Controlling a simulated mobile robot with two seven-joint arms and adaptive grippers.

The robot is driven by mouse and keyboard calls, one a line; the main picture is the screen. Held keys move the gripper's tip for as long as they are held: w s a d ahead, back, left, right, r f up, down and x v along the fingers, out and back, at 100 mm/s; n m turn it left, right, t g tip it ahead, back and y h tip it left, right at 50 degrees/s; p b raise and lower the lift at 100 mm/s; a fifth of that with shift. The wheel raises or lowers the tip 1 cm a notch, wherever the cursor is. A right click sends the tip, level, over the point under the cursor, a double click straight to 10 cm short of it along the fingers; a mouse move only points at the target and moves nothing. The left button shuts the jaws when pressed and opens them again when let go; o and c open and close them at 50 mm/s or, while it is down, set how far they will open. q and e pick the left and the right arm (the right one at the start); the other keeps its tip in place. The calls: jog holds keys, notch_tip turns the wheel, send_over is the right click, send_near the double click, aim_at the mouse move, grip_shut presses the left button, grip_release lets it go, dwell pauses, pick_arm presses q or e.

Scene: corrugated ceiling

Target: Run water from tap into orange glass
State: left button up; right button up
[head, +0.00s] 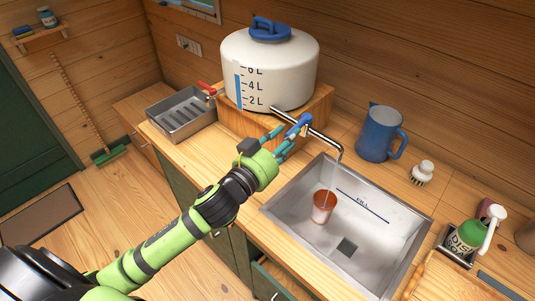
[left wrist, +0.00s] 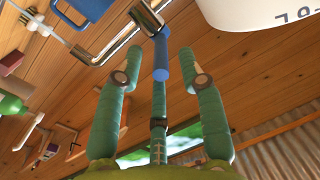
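The orange glass (head: 323,207) stands in the steel sink, below the tap spout (head: 338,150). A thin pale stream runs from the spout down to the glass; the water level inside is too small to tell. The tap has a blue lever (head: 299,126), also seen in the left wrist view (left wrist: 161,58). My left gripper (head: 279,141) is at the lever, its teal fingers spread (left wrist: 160,85). The middle finger overlaps the lever's end; I cannot tell whether they touch. The lever is not clamped between the fingers. My right gripper is out of view.
A white water tank (head: 285,65) on a wooden block stands behind the tap.

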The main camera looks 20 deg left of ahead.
pick_arm(q)
jog(key=v, duration=0.8)
jog(key=shift+s, duration=0.35)
jog(key=shift+w, duration=0.1)
dwell(2.8)
